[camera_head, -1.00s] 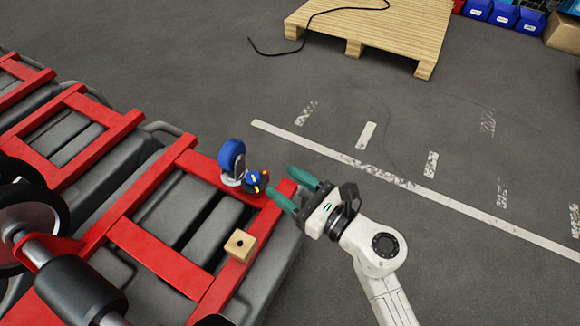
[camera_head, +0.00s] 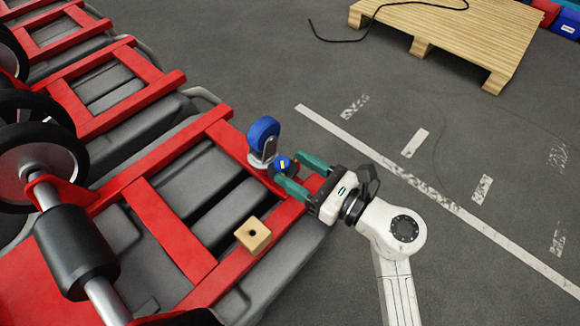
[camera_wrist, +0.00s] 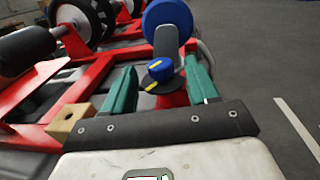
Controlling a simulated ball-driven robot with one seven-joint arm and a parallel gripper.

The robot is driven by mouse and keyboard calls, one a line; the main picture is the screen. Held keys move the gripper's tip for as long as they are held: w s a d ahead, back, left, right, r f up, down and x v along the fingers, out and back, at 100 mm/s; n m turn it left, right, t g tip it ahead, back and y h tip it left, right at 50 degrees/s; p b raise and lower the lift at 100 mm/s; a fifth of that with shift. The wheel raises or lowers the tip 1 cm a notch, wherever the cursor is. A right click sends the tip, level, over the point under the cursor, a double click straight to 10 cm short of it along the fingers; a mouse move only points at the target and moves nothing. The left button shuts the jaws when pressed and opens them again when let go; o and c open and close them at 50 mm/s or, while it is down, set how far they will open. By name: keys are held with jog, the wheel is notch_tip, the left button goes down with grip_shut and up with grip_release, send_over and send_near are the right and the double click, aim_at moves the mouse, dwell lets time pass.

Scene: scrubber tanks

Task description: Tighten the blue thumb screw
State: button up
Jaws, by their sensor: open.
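The blue thumb screw (camera_head: 282,165) has a yellow mark on its knob and sits at the corner of the red frame, beside a blue-wheeled caster. In the wrist view the thumb screw (camera_wrist: 160,69) shows its blue knob with yellow marks, ahead of my gripper and between the lines of its two fingers. My gripper (camera_head: 299,176) is open, its green fingers reaching from the right toward the knob. In the wrist view my gripper (camera_wrist: 162,88) has one finger on each side, with an empty gap. I cannot tell whether a fingertip touches the knob.
The blue caster wheel (camera_head: 264,135) stands right behind the screw. A wooden block with a hole (camera_head: 253,235) lies on the red frame (camera_head: 170,235) nearby. A pallet (camera_head: 450,30) with a black cable is at the back. The grey floor to the right is clear.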

aim_at(282, 168)
jog(key=shift+x, duration=1.1)
jog(key=shift+c, duration=0.4)
jog(key=c, duration=1)
jog(key=shift+s, duration=0.1)
jog(key=m+t+h, duration=0.1)
jog(key=m+t+h+p, duration=0.1)
jog(key=t, duration=0.1)
jog(key=shift+s+a+r+m+h, duration=0.1)
jog(key=shift+s+a+m+h, duration=0.1)
jog(key=shift+m+h, duration=0.15)
jog(key=shift+a+m+t+h+p, duration=0.1)
jog(key=shift+m+t+h+p, duration=0.7)
jog(key=shift+m+t+h, duration=0.6)
jog(key=shift+s+a+m+t+h, duration=0.1)
jog(key=shift+m+t+h, duration=0.25)
jog(key=shift+h, duration=0.4)
jog(key=shift+h+p, duration=0.3)
jog(key=shift+p, duration=0.05)
